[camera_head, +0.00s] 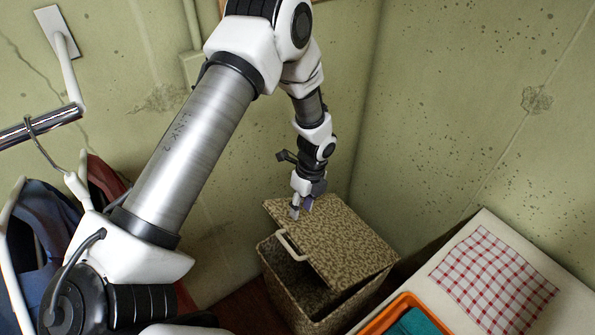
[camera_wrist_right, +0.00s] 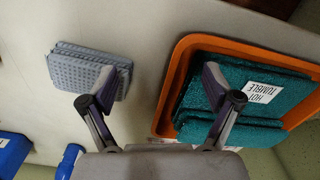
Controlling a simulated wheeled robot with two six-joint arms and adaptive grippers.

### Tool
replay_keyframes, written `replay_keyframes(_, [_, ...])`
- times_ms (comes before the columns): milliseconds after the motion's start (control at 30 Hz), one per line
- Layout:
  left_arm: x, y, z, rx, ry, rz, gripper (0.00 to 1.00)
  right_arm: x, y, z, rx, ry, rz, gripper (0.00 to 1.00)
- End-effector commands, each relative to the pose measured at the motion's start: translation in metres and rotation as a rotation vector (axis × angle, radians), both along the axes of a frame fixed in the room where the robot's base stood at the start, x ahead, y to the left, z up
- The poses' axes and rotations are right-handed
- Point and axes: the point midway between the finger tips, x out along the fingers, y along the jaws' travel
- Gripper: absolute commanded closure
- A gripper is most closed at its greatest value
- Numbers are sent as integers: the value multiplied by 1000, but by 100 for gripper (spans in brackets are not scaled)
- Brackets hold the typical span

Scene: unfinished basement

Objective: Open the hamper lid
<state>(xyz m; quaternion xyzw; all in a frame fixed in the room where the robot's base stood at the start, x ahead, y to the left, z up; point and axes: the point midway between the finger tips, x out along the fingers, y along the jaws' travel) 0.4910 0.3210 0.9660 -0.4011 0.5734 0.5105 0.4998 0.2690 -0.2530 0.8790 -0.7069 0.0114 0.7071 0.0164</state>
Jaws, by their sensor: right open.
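The hamper (camera_head: 290,290) is a speckled brown-and-beige box standing in the corner. Its lid (camera_head: 345,238) is tilted, with a dark gap under its near left edge. A pale handle (camera_head: 290,246) shows at that edge. My left gripper (camera_head: 301,209) points down at the lid's far left corner, away from the handle. Whether it touches the lid, and how far its fingers are apart, is too small to tell. My right gripper (camera_wrist_right: 166,80) is open, its two fingers wide apart with nothing held between them, above a pale surface in the wrist view.
A pale counter (camera_head: 460,235) with a red-checked cloth (camera_head: 493,280) stands right of the hamper. An orange bin (camera_head: 375,322) with teal cloths (camera_head: 413,324) sits at its near end. Grey folded cloths (camera_wrist_right: 88,72) lie left of the bin in the wrist view. Clothes (camera_head: 35,225) hang at left.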

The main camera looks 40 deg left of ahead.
Motion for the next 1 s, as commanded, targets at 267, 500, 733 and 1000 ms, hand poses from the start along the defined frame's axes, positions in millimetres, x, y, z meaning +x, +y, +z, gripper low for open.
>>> replay_keyframes(267, [-1,34,-1,270,-118,365,61,0,0,1,0,0,0,11])
replay_keyframes(500, [-2,31,-14,409,-334,322,61,0,0,15,0,0,0,11])
replay_keyframes(733, [-36,-23,-46,321,-335,-84,61,0,0,34,0,0,0,11])
replay_keyframes(1000, [-62,-29,-88,316,-273,-165,61,0,0,21,0,0,0,11])
